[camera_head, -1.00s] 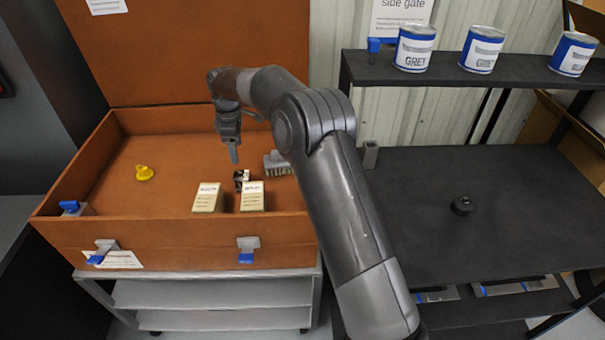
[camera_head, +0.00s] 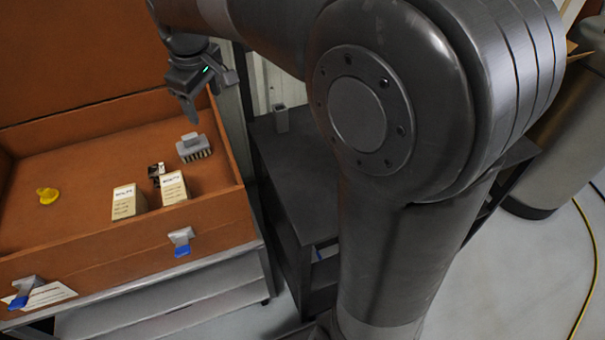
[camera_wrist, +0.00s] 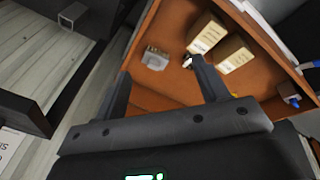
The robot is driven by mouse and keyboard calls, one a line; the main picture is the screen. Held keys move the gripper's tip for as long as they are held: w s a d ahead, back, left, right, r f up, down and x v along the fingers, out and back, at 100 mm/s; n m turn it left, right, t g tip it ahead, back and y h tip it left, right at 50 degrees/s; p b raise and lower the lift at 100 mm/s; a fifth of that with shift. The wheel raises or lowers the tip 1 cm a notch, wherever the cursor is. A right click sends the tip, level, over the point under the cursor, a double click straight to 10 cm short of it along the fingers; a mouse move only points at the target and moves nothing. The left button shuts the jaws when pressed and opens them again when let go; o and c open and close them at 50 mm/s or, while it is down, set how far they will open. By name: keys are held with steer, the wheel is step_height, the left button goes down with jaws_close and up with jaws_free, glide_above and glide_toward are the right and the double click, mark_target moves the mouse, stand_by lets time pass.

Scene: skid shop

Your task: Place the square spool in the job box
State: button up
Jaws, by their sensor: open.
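The square spool, seemingly the short grey square tube (camera_head: 281,118), stands upright on the black bench (camera_head: 268,140), right of the job box. It also shows at the top left of the wrist view (camera_wrist: 72,14). The job box (camera_head: 120,247) is a large orange-brown open chest with its lid raised. My gripper (camera_head: 190,118) is over the back right part of the box, left of the spool and apart from it. In the wrist view my gripper (camera_wrist: 160,78) has its fingers spread with nothing held between them.
My arm hides much of the bench. A yellow cable (camera_head: 590,250) lies on the floor at right.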

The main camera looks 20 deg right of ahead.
steer(key=s+d+f+m+t, duration=0.1)
steer(key=s+d+m, duration=0.3)
steer(key=s, duration=0.8)
steer(key=s+d+f+m+t, duration=0.1)
steer(key=s+d+m, duration=0.4)
steer(key=s, duration=0.7)
steer(key=d+f, duration=0.1)
steer(key=d, duration=0.1)
steer(key=shift+d+f+t, duration=0.25)
steer(key=shift+d+t, duration=0.05)
steer(key=shift+d, duration=0.05)
